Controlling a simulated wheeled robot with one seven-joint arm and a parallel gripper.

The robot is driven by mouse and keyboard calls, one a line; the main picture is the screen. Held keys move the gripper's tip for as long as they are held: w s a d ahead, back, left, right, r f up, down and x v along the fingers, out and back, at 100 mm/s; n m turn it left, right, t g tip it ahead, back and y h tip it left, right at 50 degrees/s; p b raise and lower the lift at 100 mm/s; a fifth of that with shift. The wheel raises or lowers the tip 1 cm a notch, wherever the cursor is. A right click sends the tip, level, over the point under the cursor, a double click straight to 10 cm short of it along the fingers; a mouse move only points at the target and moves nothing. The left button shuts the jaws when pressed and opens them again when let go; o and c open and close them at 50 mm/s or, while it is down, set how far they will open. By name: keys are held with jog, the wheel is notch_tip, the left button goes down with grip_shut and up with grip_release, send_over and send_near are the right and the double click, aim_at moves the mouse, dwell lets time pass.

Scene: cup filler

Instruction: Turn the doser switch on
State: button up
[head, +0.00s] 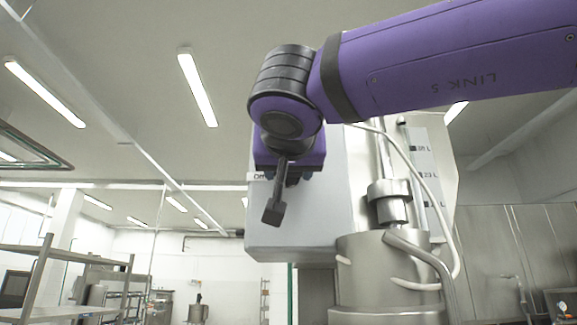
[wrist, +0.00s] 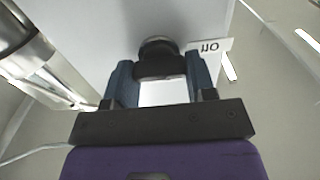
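The doser switch is a dark round knob (wrist: 160,62) on the pale grey face of the doser box (head: 300,215). In the wrist view it lies between my two blue fingers, which stand apart on either side of it. I cannot tell whether they touch it. A white label reading "Off" (wrist: 210,46) sits beside the knob, and it also shows in the head view (head: 259,176). My gripper (wrist: 160,80) is open around the knob. In the head view my purple wrist hides the switch and most of my fingers.
A steel cylinder vessel (head: 388,270) with pipes and a white hose (head: 425,185) stands right of the box. Steel shelves (head: 70,270) are far to the left. The space left of the box is free.

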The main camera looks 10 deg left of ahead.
jog(key=shift+c, duration=0.8)
jog(key=shift+m, duration=0.3)
jog(key=m, duration=0.3)
jog(key=shift+d+m, duration=0.1)
jog(key=shift+m, duration=0.2)
jog(key=m, duration=0.4)
jog(key=shift+m, duration=0.3)
jog(key=m, duration=0.4)
jog(key=shift+d+f, duration=0.1)
jog(key=shift+f, duration=0.05)
jog(key=m, duration=0.5)
jog(key=shift+f, duration=0.1)
